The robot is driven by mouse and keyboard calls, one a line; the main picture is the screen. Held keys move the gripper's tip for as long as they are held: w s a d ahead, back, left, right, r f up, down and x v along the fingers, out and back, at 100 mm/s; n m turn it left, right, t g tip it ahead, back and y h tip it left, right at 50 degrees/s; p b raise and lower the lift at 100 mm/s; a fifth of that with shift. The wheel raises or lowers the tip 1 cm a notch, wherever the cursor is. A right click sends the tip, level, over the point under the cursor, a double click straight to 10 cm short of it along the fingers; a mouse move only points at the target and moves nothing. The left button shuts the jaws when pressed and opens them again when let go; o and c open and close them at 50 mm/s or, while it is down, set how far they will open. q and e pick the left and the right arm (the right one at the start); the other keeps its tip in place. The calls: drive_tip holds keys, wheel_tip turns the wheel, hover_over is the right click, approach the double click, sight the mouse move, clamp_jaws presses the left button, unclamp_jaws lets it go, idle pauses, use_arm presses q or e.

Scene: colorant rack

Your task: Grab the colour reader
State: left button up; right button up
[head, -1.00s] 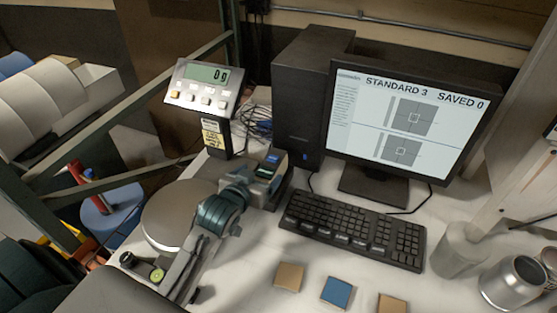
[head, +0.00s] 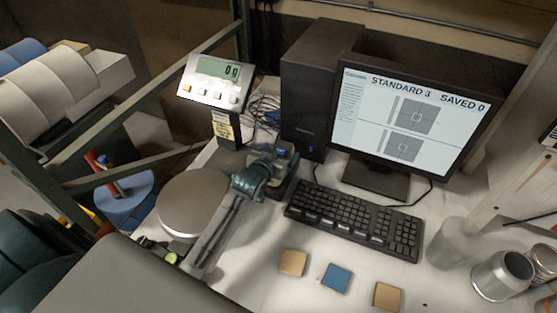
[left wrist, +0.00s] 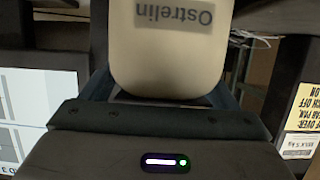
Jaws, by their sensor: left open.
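The colour reader sits beside the computer tower in the head view, mostly hidden by my left gripper (head: 270,166). The left gripper is open and has come in from the lower left, right at the reader. In the left wrist view, a cream rounded body, the colour reader (left wrist: 165,65), bears an upside-down "Ostrelin" label and lies between the dark fingers. I cannot tell whether the fingers touch it. A dark housing with a lit strip and a green dot fills the bottom of that view. My right gripper is not seen.
A scale with a round pan (head: 193,203) and a display (head: 215,80) stands at the left. A keyboard (head: 355,220), monitor (head: 408,115) and computer tower (head: 312,90) stand close to the right. Tan and blue sample tiles (head: 337,278) lie in front. Metal cans (head: 503,277) stand at right.

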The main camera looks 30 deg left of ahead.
use_arm(q)
drive_tip(key=shift+r, duration=0.1)
drive_tip(key=c, duration=1.5)
drive_tip(key=shift+c, duration=0.2)
